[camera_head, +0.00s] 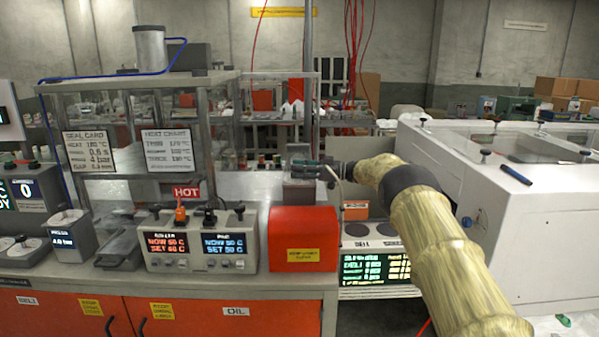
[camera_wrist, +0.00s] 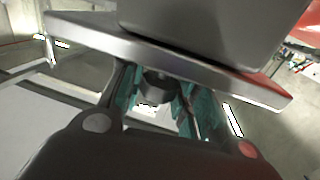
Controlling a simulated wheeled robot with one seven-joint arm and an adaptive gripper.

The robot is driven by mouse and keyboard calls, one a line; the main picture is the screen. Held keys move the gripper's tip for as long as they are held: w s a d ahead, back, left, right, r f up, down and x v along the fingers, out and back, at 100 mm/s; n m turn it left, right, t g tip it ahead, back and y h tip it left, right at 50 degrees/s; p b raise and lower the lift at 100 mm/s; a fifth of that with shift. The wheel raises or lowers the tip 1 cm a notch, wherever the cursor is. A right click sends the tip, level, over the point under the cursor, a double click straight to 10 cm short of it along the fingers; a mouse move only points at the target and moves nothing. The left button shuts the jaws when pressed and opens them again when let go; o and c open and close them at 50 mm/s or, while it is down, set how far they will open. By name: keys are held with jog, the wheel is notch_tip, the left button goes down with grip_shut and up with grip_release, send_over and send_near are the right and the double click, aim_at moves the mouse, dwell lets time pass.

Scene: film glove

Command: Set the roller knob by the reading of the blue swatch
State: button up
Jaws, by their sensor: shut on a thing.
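The roller knob (camera_head: 180,214) is orange and stands on the left of a white control box (camera_head: 200,245). The red display below it seems to read NOW 60 C, SET 60 C. A dark pad knob (camera_head: 210,216) stands to its right. My gripper (camera_head: 308,168) is away to the right and behind, at a grey metal device (camera_head: 301,190) behind the red box. In the wrist view its teal fingers (camera_wrist: 155,98) are shut on a dark round part (camera_wrist: 155,86) below a metal plate (camera_wrist: 170,60). I cannot make out a blue swatch in either view.
A seal card (camera_head: 91,150) and a heat chart (camera_head: 166,150) hang on the glass case. A red box (camera_head: 304,238) stands right of the control box.

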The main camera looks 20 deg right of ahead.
dwell(0.4)
jog(key=o, duration=1)
jog(key=shift+d, duration=0.1)
jog(key=v, duration=1.2)
